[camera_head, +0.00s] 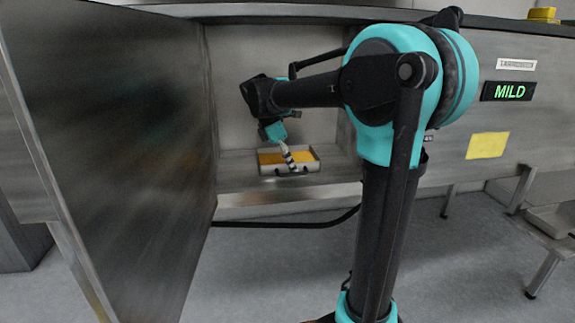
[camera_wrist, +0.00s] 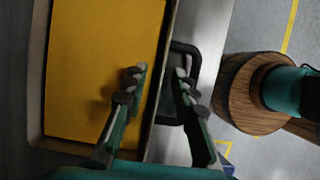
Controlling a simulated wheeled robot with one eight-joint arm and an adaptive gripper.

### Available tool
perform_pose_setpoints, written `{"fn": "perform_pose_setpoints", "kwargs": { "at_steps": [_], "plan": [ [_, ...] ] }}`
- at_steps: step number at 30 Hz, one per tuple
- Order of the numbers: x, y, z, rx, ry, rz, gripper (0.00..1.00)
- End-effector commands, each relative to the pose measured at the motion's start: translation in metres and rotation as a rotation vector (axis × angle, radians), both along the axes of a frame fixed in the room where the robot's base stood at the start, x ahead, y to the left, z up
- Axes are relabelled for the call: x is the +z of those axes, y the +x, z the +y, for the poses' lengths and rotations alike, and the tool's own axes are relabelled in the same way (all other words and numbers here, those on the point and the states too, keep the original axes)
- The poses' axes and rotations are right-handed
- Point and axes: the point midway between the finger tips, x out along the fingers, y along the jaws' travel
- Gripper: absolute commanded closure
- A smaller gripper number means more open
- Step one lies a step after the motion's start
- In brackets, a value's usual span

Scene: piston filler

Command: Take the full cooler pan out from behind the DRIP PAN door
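The cooler pan (camera_head: 265,170) is a shallow metal pan with a flat yellow-orange fill. It sits on the floor of the open compartment (camera_head: 240,184). In the wrist view the pan (camera_wrist: 36,75) takes up the left side, with a dark bar handle (camera_wrist: 185,47) on its front wall. My gripper (camera_head: 287,155) reaches down over the pan's front. In the wrist view my gripper (camera_wrist: 158,80) has its fingers apart, one over the fill and one over the handle side, with the front wall between them. Contact cannot be told. The door (camera_head: 125,150) stands wide open at the left.
The compartment's front ledge (camera_head: 290,194) lies below the pan. A black hose or cable (camera_head: 290,224) runs under it. A metal stand (camera_head: 545,235) is at the far right. Floor in front looks clear.

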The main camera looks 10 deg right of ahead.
Motion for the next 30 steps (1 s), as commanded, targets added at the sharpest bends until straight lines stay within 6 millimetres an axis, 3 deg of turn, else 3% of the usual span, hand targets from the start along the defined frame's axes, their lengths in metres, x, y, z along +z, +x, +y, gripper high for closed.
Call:
{"fn": "perform_pose_setpoints", "kwargs": {
  "at_steps": [2,8,30],
  "plan": [
    [0.0001,0.0001,0.0,0.0,0.0,0.0,0.76],
    [0.0003,0.0001,0.0001,0.0,0.0,0.0,1.0],
    [0.0035,0.0001,0.0,-0.001,0.0,0.0,1.0]
  ]
}}
